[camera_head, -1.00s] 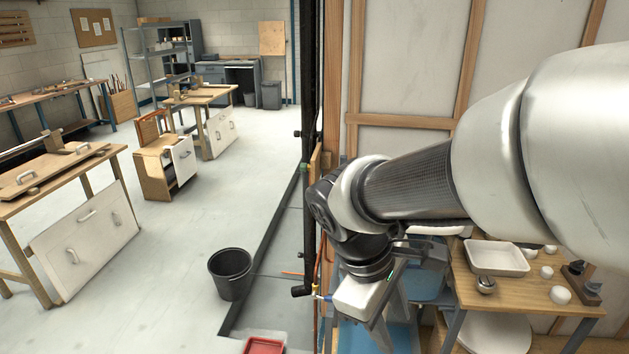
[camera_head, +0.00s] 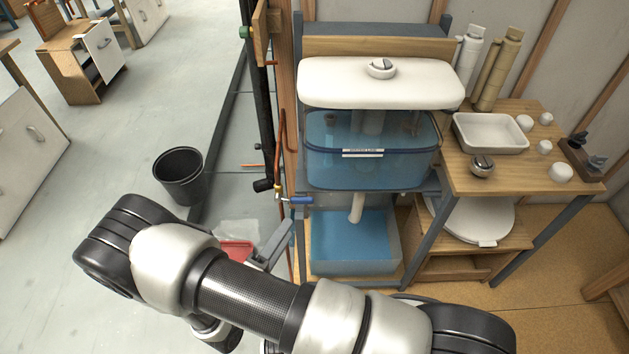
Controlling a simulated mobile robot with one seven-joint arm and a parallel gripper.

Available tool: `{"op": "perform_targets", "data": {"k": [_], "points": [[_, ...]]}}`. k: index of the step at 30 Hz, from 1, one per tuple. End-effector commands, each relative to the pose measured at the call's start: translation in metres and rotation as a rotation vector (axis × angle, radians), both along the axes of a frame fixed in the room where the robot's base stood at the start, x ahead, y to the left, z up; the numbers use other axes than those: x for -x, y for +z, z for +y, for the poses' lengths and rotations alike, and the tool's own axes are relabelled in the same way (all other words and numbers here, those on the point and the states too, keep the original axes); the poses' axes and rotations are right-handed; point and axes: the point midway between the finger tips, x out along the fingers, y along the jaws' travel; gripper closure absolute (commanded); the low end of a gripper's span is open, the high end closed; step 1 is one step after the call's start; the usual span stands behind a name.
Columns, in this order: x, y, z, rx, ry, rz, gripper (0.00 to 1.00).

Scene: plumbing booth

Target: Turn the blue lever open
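The blue lever (camera_head: 300,200) sits on a small brass valve fitting (camera_head: 279,192) on the copper pipe, left of the tank stand. It points right, roughly level, across the upright pipe. My arm reaches across the bottom of the view. My gripper (camera_head: 272,246) is mostly hidden behind the arm; a grey angled part that looks like one of its fingers shows below and left of the lever. It appears apart from the lever. I cannot see both fingertips or whether the gripper is open.
A clear cistern (camera_head: 320,165) with a white lid stands above a blue-water basin (camera_head: 325,255). A black bucket (camera_head: 180,175) and a red tray (camera_head: 236,250) are on the floor to the left. A wooden table (camera_head: 510,180) with a white dish stands right.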

Motion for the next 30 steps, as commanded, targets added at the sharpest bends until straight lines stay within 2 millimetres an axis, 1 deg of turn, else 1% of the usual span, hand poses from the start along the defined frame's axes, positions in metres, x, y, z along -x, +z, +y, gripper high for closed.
{"op": "perform_targets", "data": {"k": [1,3,5,8,11,14,24,30], "points": [[0.004,-0.013,0.004,0.042,0.040,0.012,0.62],[0.006,-0.021,0.008,0.072,0.072,0.022,0.62],[0.005,-0.023,0.008,0.087,0.083,0.025,0.62],[-0.003,-0.023,0.005,0.090,0.083,0.026,0.62],[-0.017,-0.023,-0.003,0.088,0.080,0.024,0.62],[-0.036,-0.023,-0.012,0.086,0.078,0.025,0.62],[-0.104,-0.023,-0.043,0.085,0.077,0.024,0.62],[-0.135,-0.023,-0.056,0.082,0.077,0.024,0.62]]}}
